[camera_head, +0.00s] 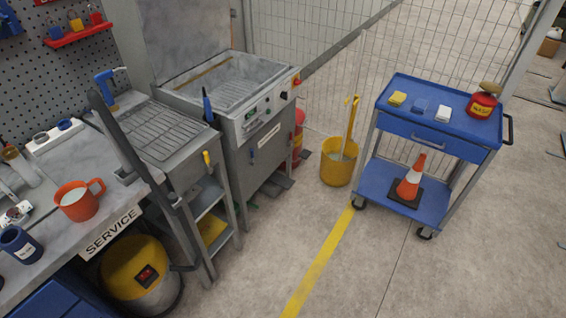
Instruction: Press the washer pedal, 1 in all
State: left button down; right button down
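The washer is a grey metal cabinet with an open basin (232,84) on top and a sloped control panel (266,113) with buttons and a gauge. At the foot of its front, on the floor, there is a dark grey flat pedal-like plate (282,181). It is small, and I cannot tell whether it is pressed. Another dark plate edge lies just left of it, partly hidden in shadow.
A drain-rack sink stand (160,133) adjoins the washer on the left. A yellow mop bucket (338,163) and blue cart (430,131) stand to the right. The floor before the washer, with a yellow line (322,262), is clear.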

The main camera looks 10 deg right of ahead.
aim_at(281, 179)
jog(key=i+l+u, duration=0.15)
jog(key=i+l, duration=0.15)
jog(key=i+l+u, duration=0.1)
jog(key=i+l, duration=0.2)
jog(key=i+l+u, duration=0.25)
jog(key=i+l, duration=0.25)
jog(key=l, duration=0.25)
jog(key=i+l+u, duration=0.3)
jog(key=i+l, duration=0.15)
jog(key=l, duration=0.35)
jog(key=i+l+u, duration=0.1)
jog(key=l, duration=0.35)
jog(key=i+l+u, duration=0.15)
jog(key=l, duration=0.3)
jog(key=i, duration=0.1)
